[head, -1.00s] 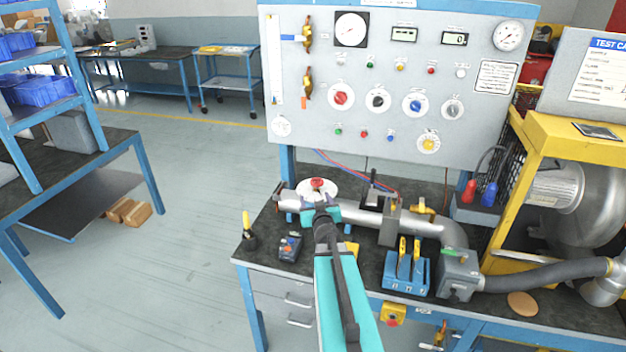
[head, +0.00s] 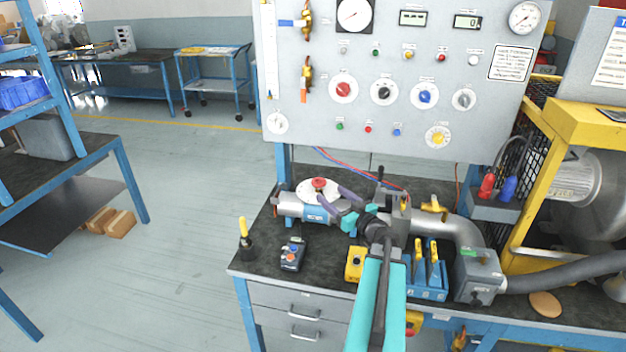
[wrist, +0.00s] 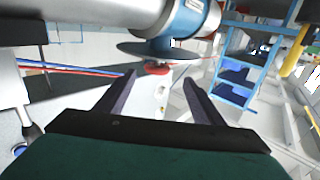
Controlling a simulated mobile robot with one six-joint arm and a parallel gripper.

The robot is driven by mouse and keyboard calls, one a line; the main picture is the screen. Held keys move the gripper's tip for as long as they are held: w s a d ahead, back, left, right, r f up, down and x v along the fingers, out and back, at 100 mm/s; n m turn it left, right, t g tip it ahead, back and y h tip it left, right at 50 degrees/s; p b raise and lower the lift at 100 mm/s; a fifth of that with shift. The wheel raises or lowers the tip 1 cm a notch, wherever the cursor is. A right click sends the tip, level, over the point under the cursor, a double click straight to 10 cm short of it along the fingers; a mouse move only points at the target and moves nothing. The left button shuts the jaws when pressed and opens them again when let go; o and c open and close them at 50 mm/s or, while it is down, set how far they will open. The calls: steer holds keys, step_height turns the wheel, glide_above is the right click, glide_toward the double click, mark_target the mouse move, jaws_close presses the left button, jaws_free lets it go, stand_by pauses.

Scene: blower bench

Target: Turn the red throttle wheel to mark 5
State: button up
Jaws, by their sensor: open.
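A small red wheel (head: 319,183) sits on a round white dial plate (head: 306,191) on top of the blue-and-grey pipe at the left of the bench. The marks on the plate are too small to read. In the wrist view the red wheel (wrist: 157,69) shows just beyond and between the fingertips, with the plate (wrist: 140,53) edge-on and dark. My gripper (head: 331,196) is open, its two dark fingers reaching from the right toward the wheel. In the wrist view my gripper (wrist: 160,78) has nothing between its fingers.
Behind stands a grey panel (head: 300,130) with gauges and knobs, including another red knob (head: 343,90). A upright metal block (head: 397,215) and a blue fixture with yellow handles (head: 428,280) stand right of the wheel. A small control box (head: 292,255) lies in front.

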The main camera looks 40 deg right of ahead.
mark_target(318, 178)
steer(key=shift+s+d, duration=0.1)
steer(key=shift+d, duration=0.05)
steer(key=shift+d, duration=0.1)
steer(key=shift+w+d+r, duration=0.1)
steer(key=shift+w, duration=0.5)
steer(key=shift+w+d+p, duration=0.35)
steer(key=shift+w+p, duration=0.35)
steer(key=shift+w, duration=1.35)
steer(key=shift+w+d+p, duration=0.35)
steer(key=shift+w+p, duration=0.3)
steer(key=shift+w, duration=1.35)
steer(key=shift+w+d+p, duration=0.35)
steer(key=shift+w+p, duration=0.35)
steer(key=shift+w, duration=1.35)
steer(key=shift+c, duration=0.5)
steer(key=c, duration=1)
steer(key=shift+o, duration=0.3)
